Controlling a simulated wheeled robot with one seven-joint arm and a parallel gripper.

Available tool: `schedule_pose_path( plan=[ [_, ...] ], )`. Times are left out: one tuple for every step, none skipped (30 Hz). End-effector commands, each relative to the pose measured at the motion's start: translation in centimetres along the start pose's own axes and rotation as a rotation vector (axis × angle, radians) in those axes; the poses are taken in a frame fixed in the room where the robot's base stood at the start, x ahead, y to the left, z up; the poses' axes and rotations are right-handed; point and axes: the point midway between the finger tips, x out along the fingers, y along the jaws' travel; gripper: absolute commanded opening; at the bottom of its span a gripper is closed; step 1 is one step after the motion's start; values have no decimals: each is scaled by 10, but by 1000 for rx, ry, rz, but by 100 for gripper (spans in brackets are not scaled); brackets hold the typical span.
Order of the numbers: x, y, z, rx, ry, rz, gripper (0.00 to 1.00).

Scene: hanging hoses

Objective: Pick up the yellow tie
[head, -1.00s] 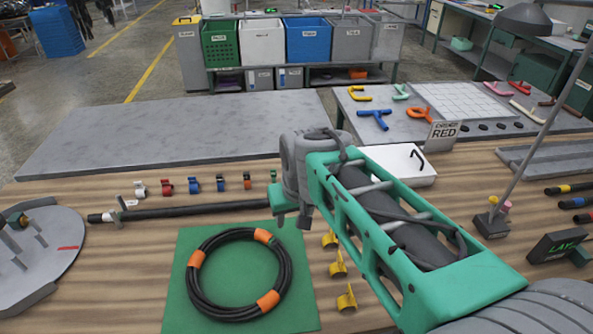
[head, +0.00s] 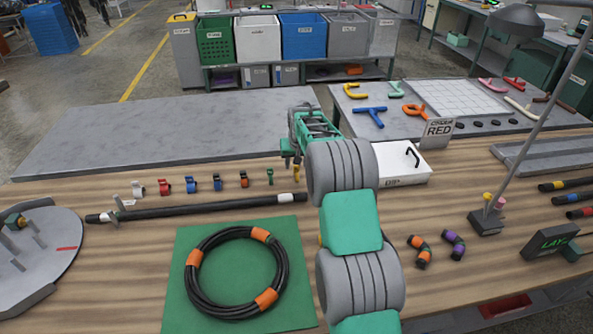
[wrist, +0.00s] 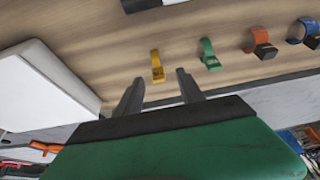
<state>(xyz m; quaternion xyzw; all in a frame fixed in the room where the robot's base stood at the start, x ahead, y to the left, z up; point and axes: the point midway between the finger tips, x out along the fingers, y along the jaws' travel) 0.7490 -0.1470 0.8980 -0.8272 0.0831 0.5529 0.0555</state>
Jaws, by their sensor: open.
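The yellow tie (wrist: 157,66) lies on the wooden table at the end of a row of ties, beside the green tie (wrist: 208,55). In the wrist view it is just beyond my gripper (wrist: 160,86), roughly between the two fingertips and apart from them. My gripper is open and empty. In the head view my gripper (head: 290,158) is at the right end of the row. A small part of the yellow tie (head: 296,173) shows just below it there; the rest is hidden.
Orange (head: 244,179), blue, red and white ties continue the row leftward. A white DIP box (head: 400,165) stands close on the right. A black hose (head: 200,208) lies in front. A coiled hose (head: 238,273) rests on a green mat. My arm hides the table's middle.

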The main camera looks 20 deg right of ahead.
Motion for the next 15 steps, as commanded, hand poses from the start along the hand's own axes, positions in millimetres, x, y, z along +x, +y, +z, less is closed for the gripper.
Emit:
schedule_pose_path(
  plan=[
    [4,1,-2,0,-1,0,45],
    [8,2,-3,1,-1,0,45],
    [13,2,-4,1,-1,0,45],
    [18,3,-6,1,-2,0,45],
    [22,4,-7,1,-1,0,45],
    [28,4,-8,1,-2,0,45],
    [33,5,-9,1,-2,0,45],
    [38,4,-8,0,-3,0,45],
    [44,4,-8,0,-2,0,45],
    [46,4,-8,0,-1,0,45],
    [48,4,-9,0,0,0,45],
    [50,4,-8,0,0,0,45],
    [50,4,-8,0,0,0,45],
    [51,4,-8,0,1,0,45],
    [51,4,-8,0,1,0,45]
  ],
)
